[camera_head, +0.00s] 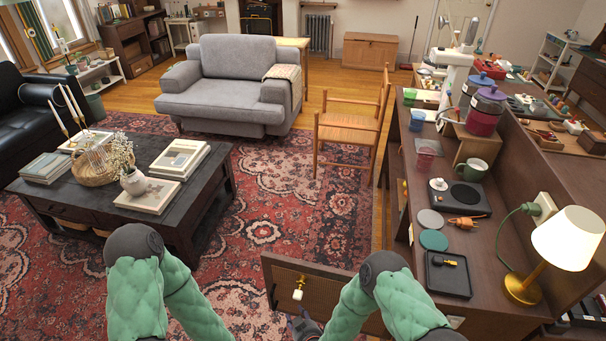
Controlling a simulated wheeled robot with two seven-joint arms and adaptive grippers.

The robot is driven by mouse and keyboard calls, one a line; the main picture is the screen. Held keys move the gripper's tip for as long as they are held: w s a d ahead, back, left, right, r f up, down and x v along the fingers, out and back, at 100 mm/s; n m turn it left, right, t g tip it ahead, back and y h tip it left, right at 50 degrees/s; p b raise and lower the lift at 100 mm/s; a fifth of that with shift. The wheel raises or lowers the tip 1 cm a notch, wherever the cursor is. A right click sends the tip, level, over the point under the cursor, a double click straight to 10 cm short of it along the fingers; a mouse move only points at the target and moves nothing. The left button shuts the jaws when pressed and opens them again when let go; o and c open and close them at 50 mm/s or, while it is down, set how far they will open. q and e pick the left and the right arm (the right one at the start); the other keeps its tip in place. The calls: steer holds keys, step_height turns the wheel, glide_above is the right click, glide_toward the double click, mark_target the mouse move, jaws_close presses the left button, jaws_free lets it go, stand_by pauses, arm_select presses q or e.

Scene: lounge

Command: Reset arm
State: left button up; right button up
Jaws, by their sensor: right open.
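My two green padded arms reach in from the bottom of the head view, elbows raised and forearms pointing down and inward. My right gripper (303,324) shows only in part at the bottom edge, dark and open, with nothing seen in it. My left gripper is out of view below the bottom edge.
A dark coffee table (200,192) stands left. A wooden chair (345,130) is ahead. Red carpet between is clear.

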steer(key=s+d+r+m+g+p, duration=0.1)
steer(key=s+d+m+g, duration=0.1)
steer(key=s+d+g, duration=0.3)
steer(key=s+d+r+m+g, duration=0.1)
steer(key=s+d+g, duration=0.4)
steer(key=s, duration=0.8)
steer(key=shift+s+d+r+m+p, duration=0.35)
steer(key=shift+d+m, duration=0.25)
steer(key=shift+d, duration=0.25)
